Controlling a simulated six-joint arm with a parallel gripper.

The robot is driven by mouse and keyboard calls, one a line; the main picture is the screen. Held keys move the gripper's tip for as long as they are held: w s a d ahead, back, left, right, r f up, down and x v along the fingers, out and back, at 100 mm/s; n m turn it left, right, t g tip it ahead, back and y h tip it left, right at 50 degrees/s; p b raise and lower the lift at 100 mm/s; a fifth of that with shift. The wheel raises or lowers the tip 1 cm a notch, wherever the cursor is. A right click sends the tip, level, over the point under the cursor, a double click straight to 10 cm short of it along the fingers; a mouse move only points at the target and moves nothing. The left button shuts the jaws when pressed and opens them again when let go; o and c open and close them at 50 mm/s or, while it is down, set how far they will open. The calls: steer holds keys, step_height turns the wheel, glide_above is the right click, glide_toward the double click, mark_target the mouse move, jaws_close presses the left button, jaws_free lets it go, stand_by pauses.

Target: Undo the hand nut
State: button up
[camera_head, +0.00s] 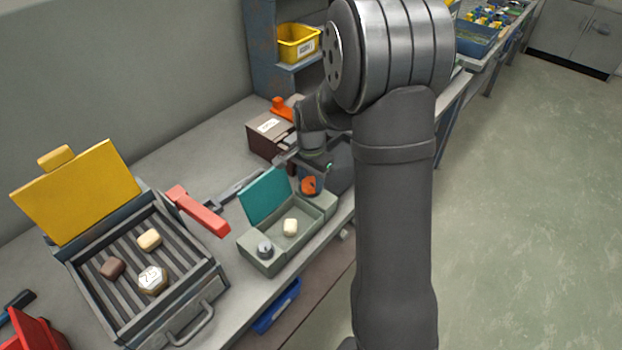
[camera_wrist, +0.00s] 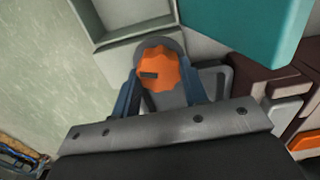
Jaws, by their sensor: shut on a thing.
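The hand nut (camera_head: 309,184) is a small orange knob with a lobed edge and a dark slot. It sits at the right end of the grey-green box (camera_head: 277,262) in the head view. The wrist view shows the hand nut (camera_wrist: 158,72) from close up, over a round grey base. My gripper (camera_wrist: 160,88) has its two blue fingers on either side of the hand nut and is shut on it. In the head view my gripper (camera_head: 318,170) is partly hidden by my own arm.
The box has a raised teal lid (camera_head: 265,193), a cream piece (camera_head: 290,227) and a grey dial (camera_head: 265,249). A yellow-lidded grill (camera_head: 205,286) and a red-handled tool (camera_head: 203,213) lie left. The table edge is close on the right.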

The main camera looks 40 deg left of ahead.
mark_target(311, 181)
steer(key=shift+n, duration=2.2)
steer(key=o, duration=1)
step_height(311, 181, up, 18)
steer(key=shift+f, duration=0.25)
